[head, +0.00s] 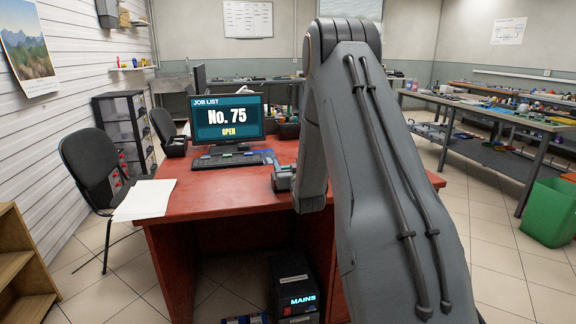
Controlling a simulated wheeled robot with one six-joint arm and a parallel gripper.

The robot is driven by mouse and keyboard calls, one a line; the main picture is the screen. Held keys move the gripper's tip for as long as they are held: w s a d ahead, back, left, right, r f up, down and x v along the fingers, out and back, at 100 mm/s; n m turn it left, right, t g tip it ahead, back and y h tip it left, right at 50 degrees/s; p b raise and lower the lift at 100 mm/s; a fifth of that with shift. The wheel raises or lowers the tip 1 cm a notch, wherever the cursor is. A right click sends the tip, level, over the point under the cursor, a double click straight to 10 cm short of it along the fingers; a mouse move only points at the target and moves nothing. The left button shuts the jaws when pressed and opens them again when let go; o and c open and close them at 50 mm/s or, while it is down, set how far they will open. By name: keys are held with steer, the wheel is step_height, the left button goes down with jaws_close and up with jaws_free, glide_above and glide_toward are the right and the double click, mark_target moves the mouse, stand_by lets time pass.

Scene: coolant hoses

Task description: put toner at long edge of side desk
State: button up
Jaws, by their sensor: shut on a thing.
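My arm reaches forward over a red desk (220,197), its large grey links filling the middle and right of the head view. A small grey end part of my arm shows low over the desk's front area. My gripper's fingers are hidden behind the arm, so I cannot see what is between them. I cannot make out a toner anywhere. I cannot tell whether the red desk is the side desk; its near long edge is partly hidden by my arm.
On the desk stand a monitor (228,117), a keyboard (232,160) and white paper (145,199) over the left edge. A black chair (90,165) is at left. Below are a dark box marked MAINS (296,290). A cluttered workbench (500,115) and green bin (550,212) stand right.

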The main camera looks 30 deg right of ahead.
steer(key=o, duration=1.6)
steer(key=shift+f, duration=0.1)
